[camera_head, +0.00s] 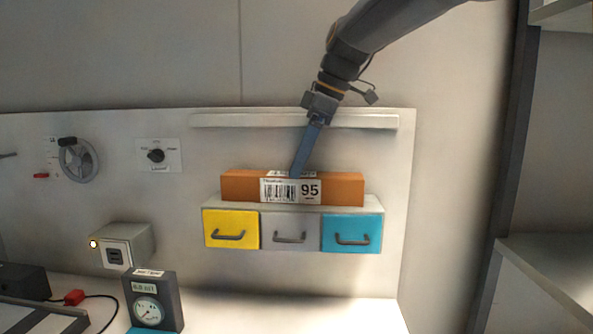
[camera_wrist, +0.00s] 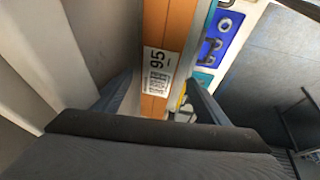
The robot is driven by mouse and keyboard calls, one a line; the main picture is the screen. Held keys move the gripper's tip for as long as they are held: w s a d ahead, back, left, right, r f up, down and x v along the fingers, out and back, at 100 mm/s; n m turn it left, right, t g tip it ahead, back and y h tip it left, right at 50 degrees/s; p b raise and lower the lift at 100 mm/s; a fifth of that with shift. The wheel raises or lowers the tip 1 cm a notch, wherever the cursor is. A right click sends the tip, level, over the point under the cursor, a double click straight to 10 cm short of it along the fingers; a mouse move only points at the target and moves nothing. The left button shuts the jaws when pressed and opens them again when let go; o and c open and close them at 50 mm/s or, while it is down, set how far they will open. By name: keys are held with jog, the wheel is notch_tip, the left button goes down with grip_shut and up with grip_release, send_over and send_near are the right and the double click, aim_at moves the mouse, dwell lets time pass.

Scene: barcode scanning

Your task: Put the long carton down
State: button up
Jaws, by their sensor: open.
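The long carton (camera_head: 342,188) is an orange-brown box with a white barcode label marked 95. It lies lengthwise on top of the drawer unit (camera_head: 390,207). My gripper (camera_head: 294,174) comes down from above at the carton's middle. In the wrist view, the carton (camera_wrist: 156,108) runs up the picture between the two fingers of my gripper (camera_wrist: 160,88). The fingers stand apart, one on each side of the carton. Whether either finger touches it cannot be told.
The drawer unit has yellow (camera_head: 230,229), grey (camera_head: 290,231) and teal (camera_head: 351,233) drawers with dark handles. A narrow shelf (camera_head: 230,121) sits on the panel above the carton. A dial gauge (camera_head: 155,300) and a socket box (camera_head: 127,246) are at lower left.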

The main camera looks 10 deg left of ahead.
jog(key=b+v, duration=0.1)
jog(key=v, duration=0.7)
jog(key=shift+r, duration=0.35)
jog(key=shift+d, duration=0.15)
